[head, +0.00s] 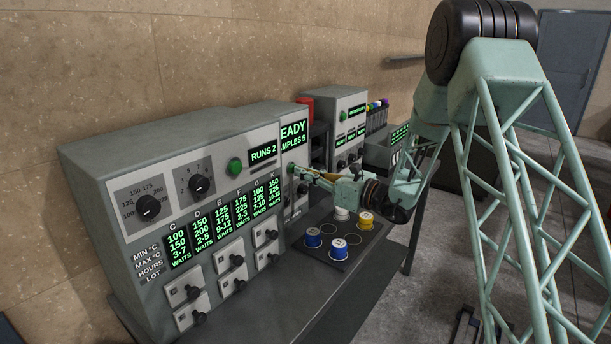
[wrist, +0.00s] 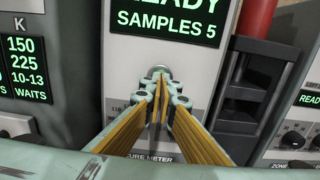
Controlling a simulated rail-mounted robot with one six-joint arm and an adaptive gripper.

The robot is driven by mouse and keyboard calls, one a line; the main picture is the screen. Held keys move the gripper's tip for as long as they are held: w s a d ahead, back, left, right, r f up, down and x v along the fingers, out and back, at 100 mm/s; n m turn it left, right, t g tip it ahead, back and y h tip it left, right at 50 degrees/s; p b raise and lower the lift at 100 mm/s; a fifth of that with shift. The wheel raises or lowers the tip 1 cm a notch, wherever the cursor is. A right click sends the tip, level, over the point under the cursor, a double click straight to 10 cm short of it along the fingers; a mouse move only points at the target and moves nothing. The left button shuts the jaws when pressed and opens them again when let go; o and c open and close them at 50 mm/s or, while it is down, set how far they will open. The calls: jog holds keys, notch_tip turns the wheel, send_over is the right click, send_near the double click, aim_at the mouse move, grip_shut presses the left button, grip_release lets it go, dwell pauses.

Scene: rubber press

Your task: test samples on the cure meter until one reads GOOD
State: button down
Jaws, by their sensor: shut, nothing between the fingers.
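The cure meter (head: 293,150) is a narrow grey unit. Its display reads READY, SAMPLES 5 in the wrist view (wrist: 167,20). My gripper (head: 298,172) is shut and empty, with its tips at the meter's front. In the wrist view, the shut fingertips (wrist: 161,80) are just before a round grey part (wrist: 160,70) below the display; contact cannot be told.
Left of the meter, a control panel (head: 130,180) has dials, lot displays, levers and a RUNS 2 display (head: 263,151). Right of it are a red cylinder (wrist: 258,30) and another grey machine (head: 345,105). The bench front (head: 270,310) is clear.

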jog(key=shift+a, duration=0.1)
jog(key=shift+x, duration=0.85)
jog(key=v, duration=1.4)
jog(key=shift+p, duration=0.3)
jog(key=shift+r, duration=0.1)
